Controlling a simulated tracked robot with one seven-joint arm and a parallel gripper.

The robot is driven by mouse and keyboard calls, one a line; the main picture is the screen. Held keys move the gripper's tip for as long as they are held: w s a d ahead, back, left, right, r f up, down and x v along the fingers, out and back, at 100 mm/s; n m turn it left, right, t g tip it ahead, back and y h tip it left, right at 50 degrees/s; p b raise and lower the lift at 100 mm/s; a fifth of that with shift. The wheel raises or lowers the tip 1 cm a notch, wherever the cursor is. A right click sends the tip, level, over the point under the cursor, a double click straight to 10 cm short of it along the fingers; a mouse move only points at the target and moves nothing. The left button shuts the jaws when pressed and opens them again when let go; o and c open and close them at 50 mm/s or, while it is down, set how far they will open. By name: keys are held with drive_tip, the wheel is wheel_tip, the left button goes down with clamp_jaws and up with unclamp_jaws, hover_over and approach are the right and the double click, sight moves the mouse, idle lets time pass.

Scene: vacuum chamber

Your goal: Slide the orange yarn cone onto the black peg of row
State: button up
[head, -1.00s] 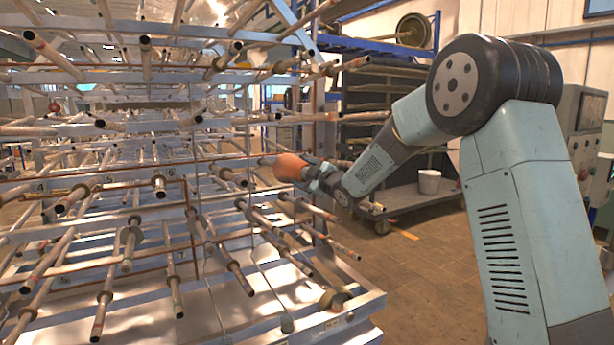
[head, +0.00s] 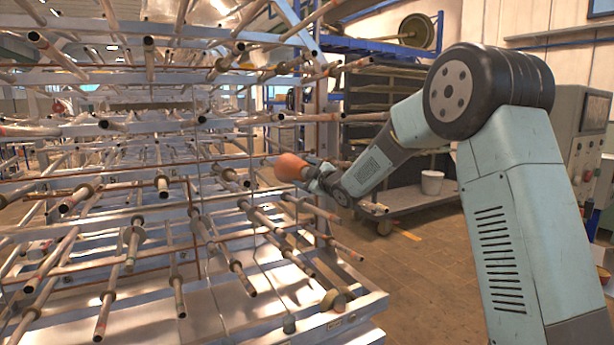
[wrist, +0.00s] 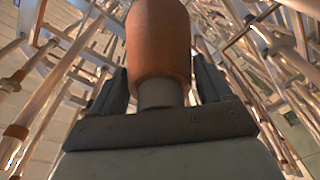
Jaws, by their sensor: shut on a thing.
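The orange yarn cone (head: 291,167) is held at the end of my arm, at the right side of the peg rack. My gripper (head: 318,177) is shut on the cone's narrow grey end, which shows between the fingers in the wrist view (wrist: 160,92). The orange body (wrist: 158,40) extends forward from the fingers, away from my wrist. Many pegs (head: 240,275) stick out of the rack, mostly bare metal with dark tips and collars. I cannot tell which peg is the black one. The cone appears apart from the pegs, though depth is hard to judge.
The rack's metal frame (head: 340,312) and its rows of protruding pegs fill the left and middle. A white bucket (head: 432,182) stands on a low cart at the back. Open brown floor (head: 440,270) lies between the rack and my arm.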

drive_tip(key=o, duration=1.7)
drive_tip(key=v, duration=1.3)
drive_tip(key=shift+s+d, duration=0.3)
